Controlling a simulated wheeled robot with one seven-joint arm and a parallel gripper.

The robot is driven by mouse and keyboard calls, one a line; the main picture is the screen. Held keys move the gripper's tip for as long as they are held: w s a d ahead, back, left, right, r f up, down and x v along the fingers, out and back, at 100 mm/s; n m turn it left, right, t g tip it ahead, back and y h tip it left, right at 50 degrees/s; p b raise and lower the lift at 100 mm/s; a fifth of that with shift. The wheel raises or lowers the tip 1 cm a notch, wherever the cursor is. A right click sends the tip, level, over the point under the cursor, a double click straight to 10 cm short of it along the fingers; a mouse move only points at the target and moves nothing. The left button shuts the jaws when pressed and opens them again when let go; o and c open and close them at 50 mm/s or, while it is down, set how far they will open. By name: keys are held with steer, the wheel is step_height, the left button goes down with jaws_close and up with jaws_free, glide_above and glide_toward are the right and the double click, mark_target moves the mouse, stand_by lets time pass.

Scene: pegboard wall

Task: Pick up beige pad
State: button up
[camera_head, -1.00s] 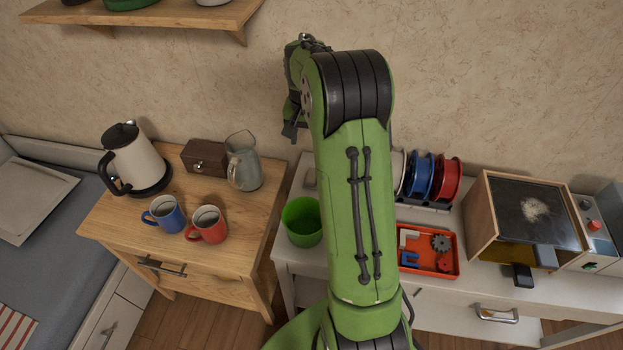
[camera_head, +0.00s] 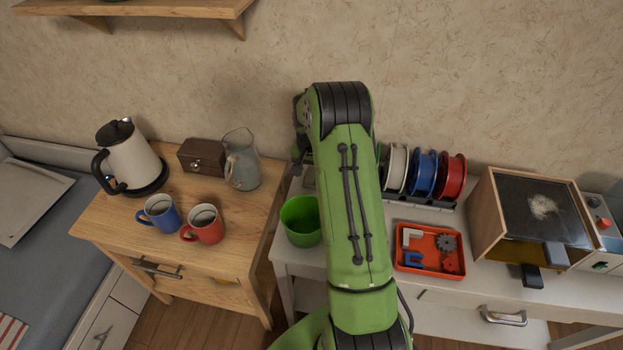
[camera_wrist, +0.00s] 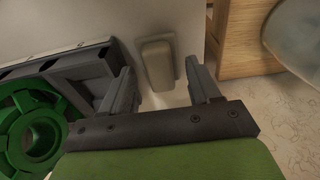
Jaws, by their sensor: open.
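A beige pad (camera_wrist: 157,62), a small rounded block, rests on the white table surface in the wrist view. My gripper (camera_wrist: 164,82) is open, with one finger on each side of the pad's near end in the picture. I cannot tell how far above the pad the fingers are, and nothing is shown held. In the head view my green arm (camera_head: 350,200) reaches over the white table and hides most of the pad's area. The gripper itself is mostly hidden there behind the arm.
A spool rack (camera_head: 418,195) with several spools stands right of my arm; a green spool (camera_wrist: 40,135) is close beside my gripper. A green cup (camera_head: 301,222) and red tray (camera_head: 428,250) stand nearer. The wooden cabinet (camera_head: 180,225) carries a glass pitcher (camera_head: 241,160).

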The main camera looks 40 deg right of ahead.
mark_target(311, 174)
steer(key=shift+c, duration=1.2)
jaws_close()
step_height(311, 174, up, 10)
steer(key=p, duration=0.2)
